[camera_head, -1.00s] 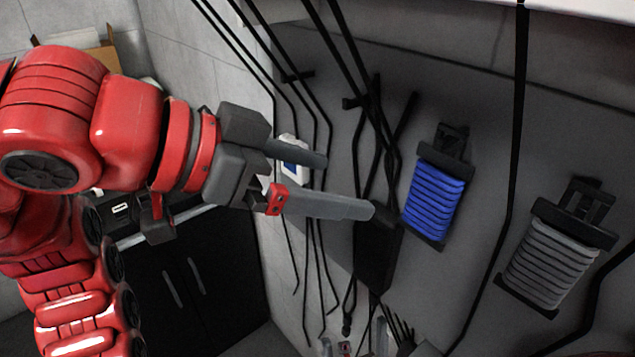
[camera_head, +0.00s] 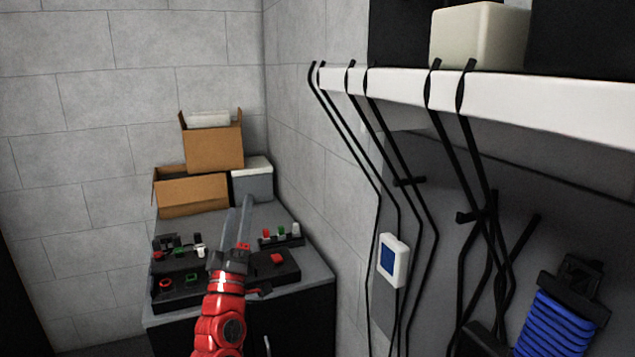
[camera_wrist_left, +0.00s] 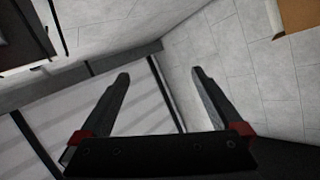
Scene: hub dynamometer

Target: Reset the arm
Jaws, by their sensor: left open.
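My left arm is red and rises from the bottom of the head view. Its left gripper (camera_head: 242,222) points up and away, in front of the control boxes on the cabinet. In the left wrist view the two dark fingers (camera_wrist_left: 158,88) stand wide apart with nothing between them. My right gripper shows in neither view.
A dark cabinet (camera_head: 298,328) carries boxes with coloured buttons (camera_head: 272,266). Cardboard boxes (camera_head: 212,148) and a grey bin (camera_head: 252,183) stand behind. On the right are black cables, a white device with a blue screen (camera_head: 392,260), a blue-ribbed part (camera_head: 552,328) and a white ledge (camera_head: 560,112).

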